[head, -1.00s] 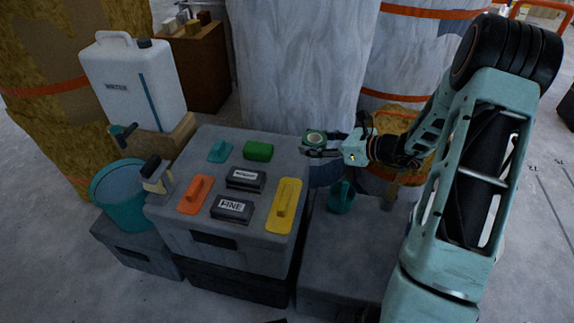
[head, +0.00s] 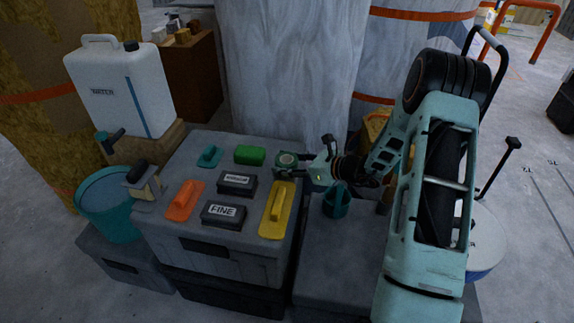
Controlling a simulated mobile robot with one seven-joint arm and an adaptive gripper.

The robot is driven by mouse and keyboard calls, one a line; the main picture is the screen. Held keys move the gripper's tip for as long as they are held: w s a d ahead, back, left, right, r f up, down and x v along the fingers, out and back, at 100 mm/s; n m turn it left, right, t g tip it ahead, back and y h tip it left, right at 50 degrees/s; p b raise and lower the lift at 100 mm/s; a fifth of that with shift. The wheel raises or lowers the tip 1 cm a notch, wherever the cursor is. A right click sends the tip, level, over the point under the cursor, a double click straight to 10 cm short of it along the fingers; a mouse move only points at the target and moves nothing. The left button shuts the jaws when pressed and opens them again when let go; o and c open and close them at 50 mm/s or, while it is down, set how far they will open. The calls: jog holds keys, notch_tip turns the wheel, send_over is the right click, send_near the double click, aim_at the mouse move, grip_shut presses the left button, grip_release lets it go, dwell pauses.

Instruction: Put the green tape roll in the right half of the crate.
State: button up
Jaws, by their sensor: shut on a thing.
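The green tape roll (head: 287,158) shows a pale centre and a green rim. My gripper (head: 288,172) comes in from the right and is shut on it. The roll appears at the far right corner of the grey box top (head: 212,150), just beyond the yellow float. I cannot tell whether it touches the top or hangs slightly above it. No open crate shows clearly; the grey box with tools on its top may be the crate. The fingers hide part of the roll's lower edge.
On the grey box lie a green block (head: 250,155), a yellow float (head: 277,210), an orange float (head: 184,200), a teal tool (head: 209,156) and two dark labelled blocks (head: 223,213). A teal bucket (head: 108,205) and water canister (head: 120,90) stand left. A teal container (head: 336,202) stands right.

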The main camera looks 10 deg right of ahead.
jog(key=shift+f, duration=0.2)
jog(key=o, duration=1.3)
jog(key=shift+r, duration=0.2)
